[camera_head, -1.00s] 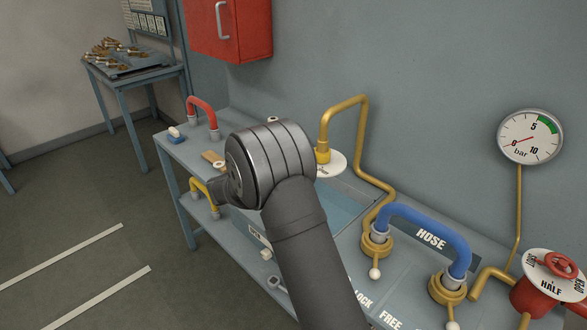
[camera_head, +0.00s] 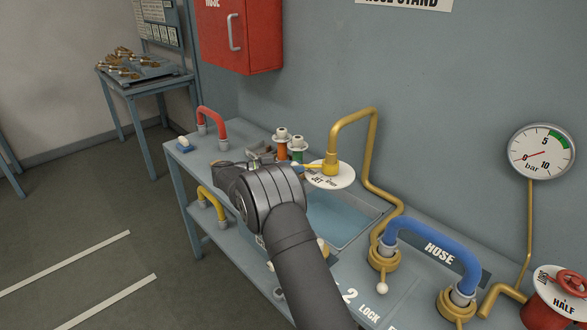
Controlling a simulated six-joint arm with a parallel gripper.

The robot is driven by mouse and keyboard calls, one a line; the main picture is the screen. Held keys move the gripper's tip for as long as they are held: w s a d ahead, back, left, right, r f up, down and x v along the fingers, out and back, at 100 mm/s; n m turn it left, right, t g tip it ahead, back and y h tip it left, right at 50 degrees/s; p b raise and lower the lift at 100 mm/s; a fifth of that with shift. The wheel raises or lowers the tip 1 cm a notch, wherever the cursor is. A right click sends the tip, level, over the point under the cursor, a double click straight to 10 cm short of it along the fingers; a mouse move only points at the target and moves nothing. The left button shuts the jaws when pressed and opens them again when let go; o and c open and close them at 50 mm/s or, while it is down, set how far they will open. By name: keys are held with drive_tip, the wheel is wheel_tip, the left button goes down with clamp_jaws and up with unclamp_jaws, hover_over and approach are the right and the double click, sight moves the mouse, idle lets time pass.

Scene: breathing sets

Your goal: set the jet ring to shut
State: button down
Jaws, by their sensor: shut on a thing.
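The jet ring is the white lettered disc (camera_head: 341,180) under the outlet of the yellow pipe (camera_head: 372,145), above the blue basin. "JET" is legible on its lower left. A thin yellow lever (camera_head: 312,167) sticks out to the left from the outlet, over the disc. My gripper (camera_head: 296,169) is at the left end of this lever and appears shut on it. My dark wrist covers most of the jaws, so the exact contact is hidden. I cannot tell which setting the lever marks.
Small posts with white tops, one orange (camera_head: 282,150) and one green (camera_head: 297,156), stand behind my wrist. The blue basin (camera_head: 340,222) lies below the disc. A blue hose (camera_head: 432,235), a gauge (camera_head: 541,152) and a red valve (camera_head: 548,308) are at right.

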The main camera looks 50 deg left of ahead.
drive_tip(key=shift+w+r, duration=0.1)
drive_tip(key=c, duration=1.2)
unclamp_jaws()
drive_tip(key=shift+o, duration=0.2)
drive_tip(key=v, duration=1.2)
drive_tip(key=shift+d, duration=0.1)
drive_tip(key=x, duration=1.2)
